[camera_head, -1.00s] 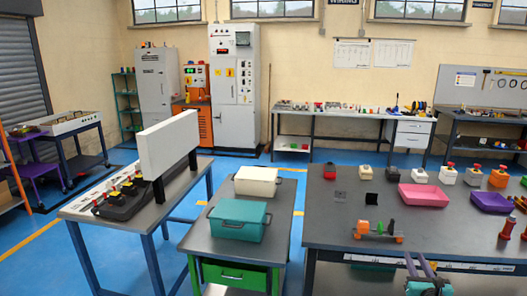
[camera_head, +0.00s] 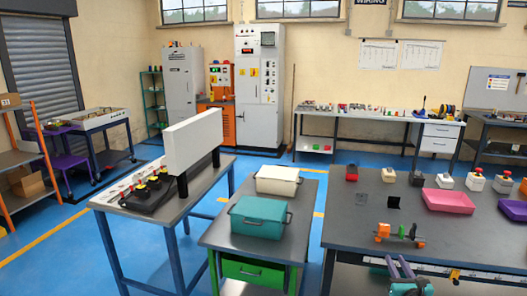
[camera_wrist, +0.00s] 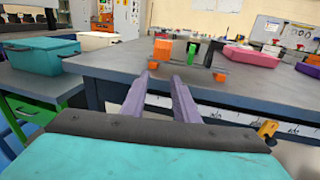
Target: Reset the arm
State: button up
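My gripper (camera_head: 398,260) is at the bottom right of the head view, in front of the near edge of the large grey table. In the wrist view its two purple-grey fingers (camera_wrist: 161,77) point forward and stand apart, with nothing between them. A teal part of my gripper fills the bottom of the wrist view. An orange, green and black device (camera_head: 400,234) stands on the table beyond the fingertips, apart from them. It also shows in the wrist view (camera_wrist: 192,53).
The large table (camera_head: 350,228) also holds a pink tray (camera_head: 447,201) and several small buttoned boxes. Left of it, a smaller table carries a teal case (camera_head: 258,217) and a cream case (camera_head: 277,181). A bench with a white panel (camera_head: 192,140) stands further left. Blue floor (camera_head: 60,268) is clear at left.

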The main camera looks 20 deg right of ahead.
jog(key=w+a+f+y, duration=0.2)
jog(key=w+a+f, duration=0.25)
jog(key=a, duration=0.35)
jog(key=w+a+f+y, duration=0.1)
jog(key=w+a+f, duration=0.2)
jog(key=w+a, duration=0.35)
jog(key=w+a+f+y, duration=0.2)
jog(key=w+a+f, duration=0.2)
jog(key=a, duration=0.5)
jog(key=a+f+m+g, duration=0.5)
jog(key=a+f+m, duration=0.1)
jog(key=a+f, duration=0.85)
jog(key=s+a+f+m+g, duration=0.4)
jog(key=s+a+f+m, duration=0.2)
jog(key=s+f, duration=0.25)
jog(key=s+a+f+m+g, duration=0.45)
jog(key=s+f, duration=0.25)
jog(key=s, duration=0.2)
jog(key=s+a+m+g+y, duration=0.1)
jog(key=s+a+m+g, duration=0.1)
jog(key=s+m+g, duration=0.2)
jog(key=s+a+m+g+y, duration=0.1)
jog(key=s+a+m+g, duration=0.2)
jog(key=s+m, duration=0.7)
jog(key=s+g, duration=0.1)
jog(key=s, duration=0.3)
jog(key=shift+s+a+r, duration=0.25)
jog(key=shift+s+r, duration=0.05)
jog(key=shift+r, duration=0.1)
